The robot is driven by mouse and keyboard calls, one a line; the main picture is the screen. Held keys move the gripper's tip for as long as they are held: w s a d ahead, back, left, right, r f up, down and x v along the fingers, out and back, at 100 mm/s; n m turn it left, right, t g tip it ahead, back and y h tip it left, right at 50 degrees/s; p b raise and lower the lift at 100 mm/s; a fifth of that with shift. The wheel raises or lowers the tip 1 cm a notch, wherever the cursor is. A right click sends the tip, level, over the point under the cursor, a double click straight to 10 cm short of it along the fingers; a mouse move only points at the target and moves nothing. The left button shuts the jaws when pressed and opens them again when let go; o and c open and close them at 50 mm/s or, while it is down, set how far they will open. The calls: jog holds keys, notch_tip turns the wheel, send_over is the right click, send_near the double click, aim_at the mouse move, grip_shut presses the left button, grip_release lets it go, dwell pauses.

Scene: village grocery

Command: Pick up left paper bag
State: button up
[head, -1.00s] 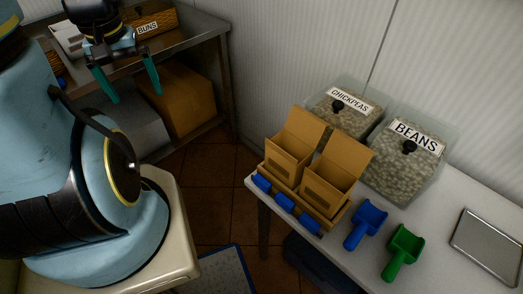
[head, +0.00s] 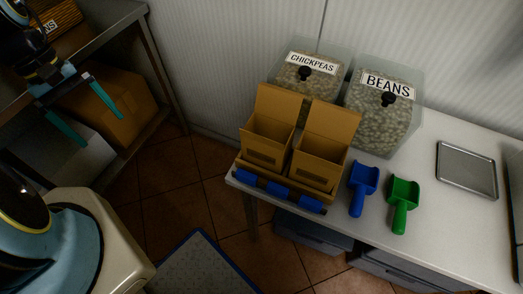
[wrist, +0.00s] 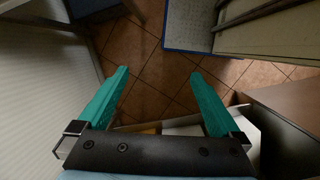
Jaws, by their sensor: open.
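Two open brown paper bags stand upright side by side in a holder on the white table in the head view. The left paper bag (head: 269,135) stands below the chickpeas bin, and the right paper bag (head: 323,150) stands just beside it. My gripper (head: 84,126) is at the far left of the head view, well apart from the bags and in front of the metal shelving. Its two teal fingers are spread with nothing between them. In the wrist view my gripper (wrist: 160,75) points toward the tiled floor, and neither bag can be made out there.
A chickpeas bin (head: 300,82) and a beans bin (head: 380,122) stand behind the bags. A blue scoop (head: 361,190), a green scoop (head: 402,205) and a metal tray (head: 466,169) lie to the right on the table (head: 432,220). A metal shelf (head: 160,75) stands at left.

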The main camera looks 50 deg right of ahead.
jog(key=s+d+f+n+g+b, duration=0.1)
jog(key=s+d+f+g+b, duration=0.15)
jog(key=s+d+f, duration=0.35)
jog(key=n+g+h+b, duration=0.1)
jog(key=n+g+h, duration=0.2)
jog(key=g, duration=0.5)
send_near(286, 158)
jog(key=shift+t, duration=0.25)
jog(key=shift+w+f+p+x, duration=0.15)
jog(key=shift+p+x, duration=0.15)
jog(key=shift+x, duration=0.55)
jog(key=shift+f+p+x, duration=0.15)
jog(key=shift+p+x, duration=0.2)
jog(key=shift+x, duration=0.5)
jog(key=shift+w+f+p+x, duration=0.15)
jog(key=shift+p+x, duration=0.15)
jog(key=shift+x, duration=0.55)
jog(key=shift+d, duration=0.15)
jog(key=c, duration=1)
